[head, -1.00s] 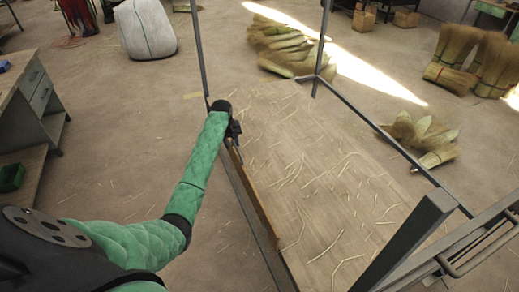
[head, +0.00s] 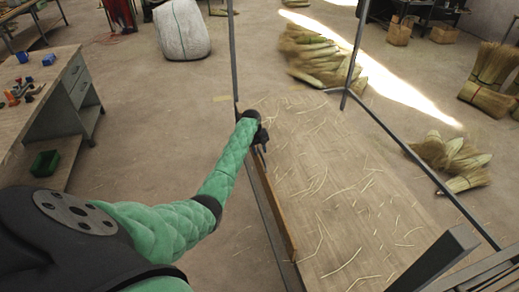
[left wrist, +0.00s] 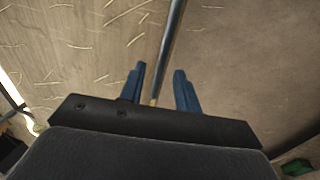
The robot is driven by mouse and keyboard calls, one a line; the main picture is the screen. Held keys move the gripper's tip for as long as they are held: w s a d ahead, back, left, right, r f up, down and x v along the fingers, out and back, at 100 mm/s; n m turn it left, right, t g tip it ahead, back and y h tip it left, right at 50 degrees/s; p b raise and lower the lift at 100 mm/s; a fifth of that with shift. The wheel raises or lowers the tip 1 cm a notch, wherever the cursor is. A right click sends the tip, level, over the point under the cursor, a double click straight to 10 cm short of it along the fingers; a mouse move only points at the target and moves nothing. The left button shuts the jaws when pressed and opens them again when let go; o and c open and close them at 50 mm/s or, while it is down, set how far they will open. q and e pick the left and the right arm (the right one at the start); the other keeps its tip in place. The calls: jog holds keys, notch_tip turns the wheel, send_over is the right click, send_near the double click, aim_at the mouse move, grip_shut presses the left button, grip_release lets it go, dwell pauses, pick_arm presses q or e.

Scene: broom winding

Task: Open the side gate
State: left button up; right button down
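The side gate (head: 270,200) is a long, low brown wooden board standing on edge along the left side of the wood-floored platform (head: 330,180). My left gripper (head: 263,147) is at the far end of the gate, close above its top edge. In the left wrist view, the two blue fingers of my left gripper (left wrist: 160,84) are spread apart. A grey metal bar (left wrist: 171,50) runs between them, with a small brown piece (left wrist: 153,101) at its lower end. I cannot tell whether either finger touches the board. My right gripper is out of view.
A thin grey post (head: 232,50) rises at the platform's far left corner, and another (head: 356,50) stands farther right. Straw litters the platform. A workbench (head: 60,95) stands at left, a white sack (head: 183,30) behind. Bare floor lies left of the gate.

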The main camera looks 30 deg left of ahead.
pick_arm(q)
jog(key=shift+f, duration=0.25)
grip_shut()
